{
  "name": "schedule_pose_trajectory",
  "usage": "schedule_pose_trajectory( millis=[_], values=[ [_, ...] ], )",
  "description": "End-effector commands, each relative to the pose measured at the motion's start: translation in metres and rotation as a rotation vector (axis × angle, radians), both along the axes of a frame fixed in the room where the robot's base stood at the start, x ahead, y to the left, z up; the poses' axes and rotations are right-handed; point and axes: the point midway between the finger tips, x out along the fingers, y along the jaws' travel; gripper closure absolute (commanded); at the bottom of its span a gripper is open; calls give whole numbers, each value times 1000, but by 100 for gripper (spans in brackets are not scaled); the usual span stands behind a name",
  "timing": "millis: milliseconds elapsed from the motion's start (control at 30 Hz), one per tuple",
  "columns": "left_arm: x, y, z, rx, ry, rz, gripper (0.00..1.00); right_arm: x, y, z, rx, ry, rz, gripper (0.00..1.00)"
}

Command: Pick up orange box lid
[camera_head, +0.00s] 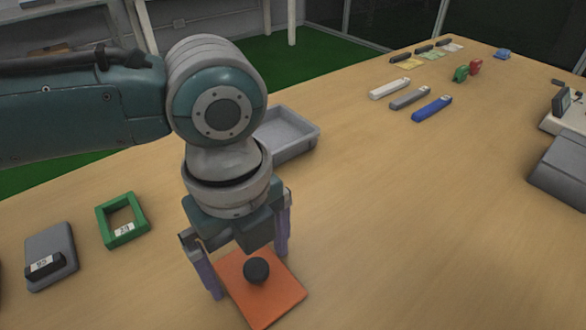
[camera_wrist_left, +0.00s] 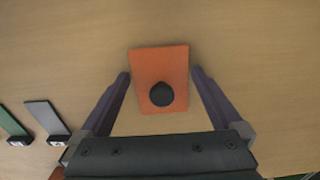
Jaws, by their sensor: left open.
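The orange box lid (camera_head: 277,294) is a flat square plate lying on the wooden table, with a round black knob (camera_head: 256,270) on top. In the left wrist view the orange lid (camera_wrist_left: 160,66) lies between the fingertips, with its knob (camera_wrist_left: 161,94) near the lower edge. My left gripper (camera_head: 250,275) is open above the lid, one finger to each side of it. It also shows open in the left wrist view (camera_wrist_left: 160,74). It holds nothing. I cannot tell the exact height of the fingertips above the table. My right gripper is not in view.
A green frame (camera_head: 103,222) and a grey lid (camera_head: 61,246) with a black handle lie at left. A grey tray (camera_head: 311,141) stands behind my arm. Grey and blue bars (camera_head: 432,108) lie farther back. The table right of the lid is clear.

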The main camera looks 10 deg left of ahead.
Motion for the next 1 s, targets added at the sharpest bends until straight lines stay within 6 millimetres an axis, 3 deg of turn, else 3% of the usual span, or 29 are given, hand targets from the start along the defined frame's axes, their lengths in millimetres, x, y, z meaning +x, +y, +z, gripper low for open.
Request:
schedule_pose_trajectory(
  millis=[100,667,1000],
  values=[
    [0,0,1,0,0,0,1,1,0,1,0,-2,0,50],
    [0,0,1,0,0,1,64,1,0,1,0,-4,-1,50],
    [1,0,6,0,-1,1,66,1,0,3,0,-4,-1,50]
  ],
)
